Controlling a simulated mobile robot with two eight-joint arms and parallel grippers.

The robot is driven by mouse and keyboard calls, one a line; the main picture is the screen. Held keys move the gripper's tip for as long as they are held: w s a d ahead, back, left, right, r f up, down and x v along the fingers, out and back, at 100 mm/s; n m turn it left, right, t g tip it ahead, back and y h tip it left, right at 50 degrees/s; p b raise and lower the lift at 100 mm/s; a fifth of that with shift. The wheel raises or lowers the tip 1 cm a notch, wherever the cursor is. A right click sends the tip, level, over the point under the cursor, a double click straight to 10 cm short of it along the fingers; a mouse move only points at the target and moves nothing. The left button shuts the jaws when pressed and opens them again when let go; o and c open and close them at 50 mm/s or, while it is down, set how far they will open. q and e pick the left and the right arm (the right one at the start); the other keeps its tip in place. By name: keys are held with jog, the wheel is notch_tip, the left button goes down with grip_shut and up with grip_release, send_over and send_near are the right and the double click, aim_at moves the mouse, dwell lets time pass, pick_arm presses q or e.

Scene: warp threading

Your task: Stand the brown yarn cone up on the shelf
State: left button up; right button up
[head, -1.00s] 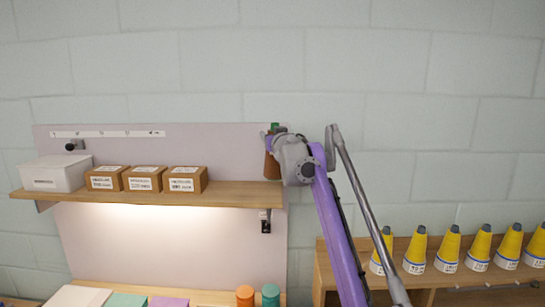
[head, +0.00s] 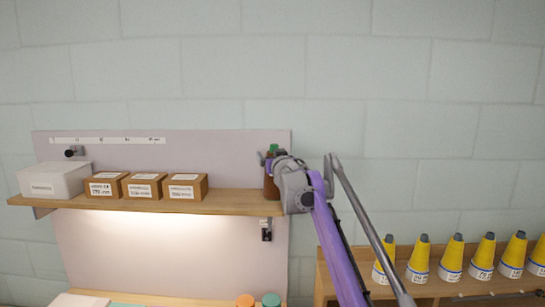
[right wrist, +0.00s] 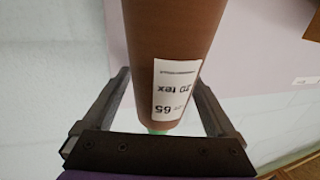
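The brown yarn cone (head: 270,189), with a green tip, is upright at the right end of the wooden shelf (head: 235,202). Its lower end is at shelf level, though I cannot tell whether it touches the board. The gripper body hides part of the cone in the head view. My left gripper is not in view.
Several brown labelled boxes (head: 143,187) and a white box (head: 55,181) stand on the shelf's left half. The shelf between boxes and cone is free. Several yellow cones (head: 453,258) stand on a lower rack at right. Orange (head: 245,300) and teal (head: 271,299) tops show below.

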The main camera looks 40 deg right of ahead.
jog(key=shift+r, duration=0.1)
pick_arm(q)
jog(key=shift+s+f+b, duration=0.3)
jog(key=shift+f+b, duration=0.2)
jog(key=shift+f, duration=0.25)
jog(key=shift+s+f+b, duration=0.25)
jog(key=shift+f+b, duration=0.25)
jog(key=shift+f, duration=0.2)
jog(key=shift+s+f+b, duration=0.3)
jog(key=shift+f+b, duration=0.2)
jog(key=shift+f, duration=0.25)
pick_arm(e)
jog(key=v, duration=1.2)
